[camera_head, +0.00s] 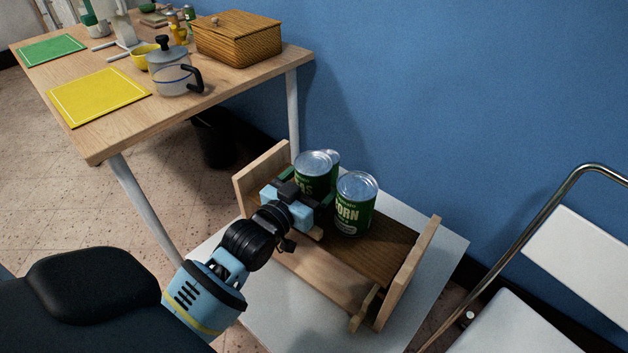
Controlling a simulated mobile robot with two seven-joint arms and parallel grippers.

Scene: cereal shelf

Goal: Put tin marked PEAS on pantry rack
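The tin marked PEAS (315,178) is green with a silver lid; only "AS" of its label shows. It stands upright at the wooden pantry rack (385,255), toward the left end. My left gripper (306,186) is at the tin, with a finger on either side of it. The gripper hides the tin's lower part, so I cannot tell whether the fingers press on it or whether its base touches the shelf. My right gripper is not in view.
A green CORN tin (354,208) stands on the rack just right of the PEAS tin. Another tin (334,159) shows partly behind. The rack's right part is free. A white folding chair (575,255) stands at right, a wooden table (130,118) at upper left.

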